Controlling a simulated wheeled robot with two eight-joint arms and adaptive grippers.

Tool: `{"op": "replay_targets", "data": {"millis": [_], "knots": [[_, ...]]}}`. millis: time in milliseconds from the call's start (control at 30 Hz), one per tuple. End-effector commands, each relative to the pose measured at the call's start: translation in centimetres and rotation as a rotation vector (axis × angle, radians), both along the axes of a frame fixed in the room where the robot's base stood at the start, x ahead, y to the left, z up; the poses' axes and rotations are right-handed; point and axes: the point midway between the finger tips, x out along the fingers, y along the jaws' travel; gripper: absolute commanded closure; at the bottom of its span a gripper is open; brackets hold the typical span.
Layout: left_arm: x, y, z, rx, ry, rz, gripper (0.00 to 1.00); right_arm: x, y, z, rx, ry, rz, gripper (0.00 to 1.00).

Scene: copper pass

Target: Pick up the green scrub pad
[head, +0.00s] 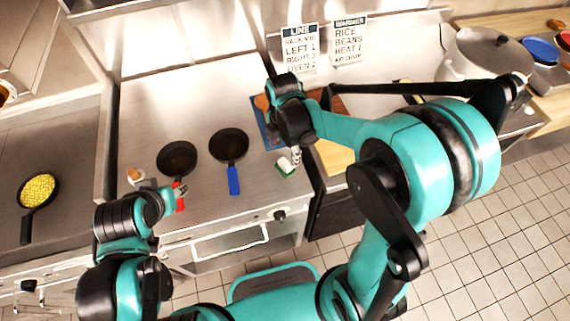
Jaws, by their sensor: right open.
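A small green scrub pad (284,174) lies on the steel counter near its front edge, to the right of the blue-handled pan. A white piece sits on or against it, and only part of the green shows. My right gripper (296,156) is open, pointing down just above and beside the pad's upper right side. I cannot tell whether it touches the pad. My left gripper (178,190) is at the left, close to the red pan handle; its jaws are too small to read.
A dark pan with a blue handle (233,180) and one with a red handle (177,158) lie on the counter (170,100). A pan of yellow food (38,188) is at far left. A blue board (262,120) and a wooden board (333,155) lie near my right arm.

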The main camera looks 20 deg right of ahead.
Motion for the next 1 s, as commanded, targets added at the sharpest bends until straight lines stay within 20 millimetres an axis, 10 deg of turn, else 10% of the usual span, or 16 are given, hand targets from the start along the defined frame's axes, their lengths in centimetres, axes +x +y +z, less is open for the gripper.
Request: {"op": "replay_targets", "data": {"millis": [500, 800, 1000], "knots": [[0.0, 0.0, -2.5, 0.0, 0.0, 0.0, 0.6, -0.2, -0.4, -7.0, 0.0, -0.001, 0.001, 0.22], [0.0, 0.0, -2.5, 0.0, 0.0, 0.0, 0.6, -0.2, -0.4, -7.3, 0.0, -0.002, 0.0, 0.22], [0.0, 0.0, -2.5, 0.0, 0.0, 0.0, 0.6, -0.2, -0.4, -7.3, 0.0, -0.002, -0.001, 0.75]]}}
